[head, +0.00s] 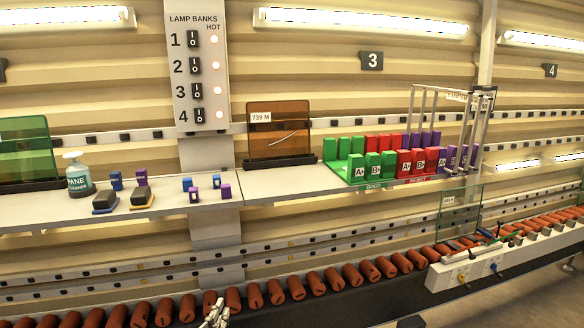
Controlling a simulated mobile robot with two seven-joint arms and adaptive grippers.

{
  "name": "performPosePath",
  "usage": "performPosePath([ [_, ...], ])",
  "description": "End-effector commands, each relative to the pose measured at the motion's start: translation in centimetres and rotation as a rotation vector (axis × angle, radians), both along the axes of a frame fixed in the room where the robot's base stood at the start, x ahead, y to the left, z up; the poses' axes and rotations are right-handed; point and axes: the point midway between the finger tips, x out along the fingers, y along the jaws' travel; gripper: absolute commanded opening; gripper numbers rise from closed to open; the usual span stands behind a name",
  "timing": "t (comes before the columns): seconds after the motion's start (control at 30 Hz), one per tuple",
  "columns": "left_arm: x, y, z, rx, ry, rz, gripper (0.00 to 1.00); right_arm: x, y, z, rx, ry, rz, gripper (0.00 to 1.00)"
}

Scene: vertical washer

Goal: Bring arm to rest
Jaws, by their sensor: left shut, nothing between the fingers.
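My left gripper (217,308) shows at the bottom edge of the head view, left of centre. Only its upper part is in the picture. Its fingers are together with nothing between them. It is in front of the row of red-brown rollers (274,291) and holds no object. Whether it touches a roller cannot be told. My right gripper is not in view.
A shelf (240,196) above the rollers holds a spray bottle (77,175), an orange glass pane (278,132), small blocks and labelled coloured blocks (403,161). A clear pane (460,213) and white fixture (490,263) stand at right over the rollers.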

Motion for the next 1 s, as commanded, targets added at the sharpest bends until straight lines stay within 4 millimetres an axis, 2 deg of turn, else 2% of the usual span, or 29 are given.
performPosePath([
  [0.03,-2.7,0.4,-3.0,0.003,0.072,0.003,0.00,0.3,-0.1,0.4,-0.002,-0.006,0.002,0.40],
  [0.1,-6.5,0.7,-6.9,0.004,0.167,0.006,0.00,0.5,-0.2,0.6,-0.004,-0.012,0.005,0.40],
  [0.17,-10.0,0.9,-10.0,0.005,0.248,0.009,0.00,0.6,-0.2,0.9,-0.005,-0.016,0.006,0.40],
  [0.27,-16.3,1.3,-14.4,0.007,0.377,0.017,0.00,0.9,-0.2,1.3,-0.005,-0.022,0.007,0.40],
  [0.3,-18.9,1.4,-16.0,0.009,0.425,0.021,0.00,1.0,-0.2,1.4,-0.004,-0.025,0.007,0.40],
  [0.4,-25.3,1.7,-19.2,0.013,0.533,0.029,0.00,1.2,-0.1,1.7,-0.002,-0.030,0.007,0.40],
  [0.5,-30.8,1.9,-21.3,0.012,0.617,0.039,0.00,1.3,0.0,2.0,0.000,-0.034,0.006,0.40],
  [0.6,-34.7,2.4,-22.7,0.011,0.678,0.051,0.00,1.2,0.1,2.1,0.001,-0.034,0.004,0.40],
  [0.7,-36.8,2.8,-23.4,0.011,0.712,0.062,0.00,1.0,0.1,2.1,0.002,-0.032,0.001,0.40],
  [0.77,-37.4,2.9,-23.6,0.012,0.722,0.065,0.00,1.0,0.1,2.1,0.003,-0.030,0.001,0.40],
  [1.0,-37.6,3.0,-23.7,0.012,0.726,0.066,0.00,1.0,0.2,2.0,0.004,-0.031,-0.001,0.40],
])
